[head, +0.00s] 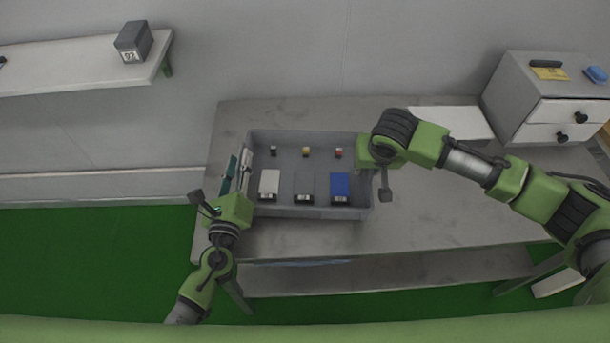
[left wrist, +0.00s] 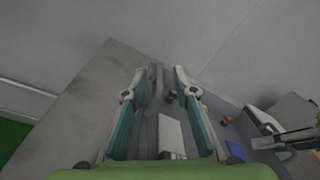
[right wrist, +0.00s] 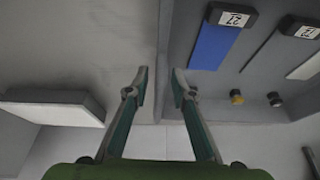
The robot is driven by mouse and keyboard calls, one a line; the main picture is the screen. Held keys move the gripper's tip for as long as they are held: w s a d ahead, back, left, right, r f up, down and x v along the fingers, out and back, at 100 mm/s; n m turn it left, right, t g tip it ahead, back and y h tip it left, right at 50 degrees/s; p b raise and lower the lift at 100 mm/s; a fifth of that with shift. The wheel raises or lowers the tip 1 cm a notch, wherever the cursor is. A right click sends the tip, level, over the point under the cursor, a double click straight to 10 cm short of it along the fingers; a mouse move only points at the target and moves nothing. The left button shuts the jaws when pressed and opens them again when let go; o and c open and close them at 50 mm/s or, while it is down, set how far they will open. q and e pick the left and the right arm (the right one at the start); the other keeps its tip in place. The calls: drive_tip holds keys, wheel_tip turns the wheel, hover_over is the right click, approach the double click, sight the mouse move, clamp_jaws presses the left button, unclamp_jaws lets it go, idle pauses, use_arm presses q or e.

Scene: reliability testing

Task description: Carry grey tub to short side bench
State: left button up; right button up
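The grey tub (head: 310,212) stands on the long grey table and holds a white, a grey and a blue flat box in front and several small capped items behind. My left gripper (head: 238,180) is at the tub's left wall; in the left wrist view its fingers (left wrist: 160,74) are apart on either side of that wall. My right gripper (head: 372,175) is at the tub's right wall; in the right wrist view its fingers (right wrist: 160,76) are apart, with the wall between them. Finger contact with the walls is unclear. A pale bench-like surface (head: 75,72) is at upper left.
A dark grey labelled box (head: 133,42) stands near the right end of that pale surface. On the long table (head: 420,225), a white flat block (head: 450,122) and a drawer cabinet (head: 545,95) lie right of the tub. Green floor (head: 90,250) is clear at left.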

use_arm(q)
drive_tip(key=shift+w, duration=0.25)
use_arm(e)
drive_tip(key=shift+f, duration=0.25)
use_arm(q)
clamp_jaws()
use_arm(e)
clamp_jaws()
use_arm(q)
drive_tip(key=shift+d+r, duration=0.1)
drive_tip(key=shift+r, duration=0.05)
use_arm(e)
drive_tip(key=shift+a+r, duration=0.1)
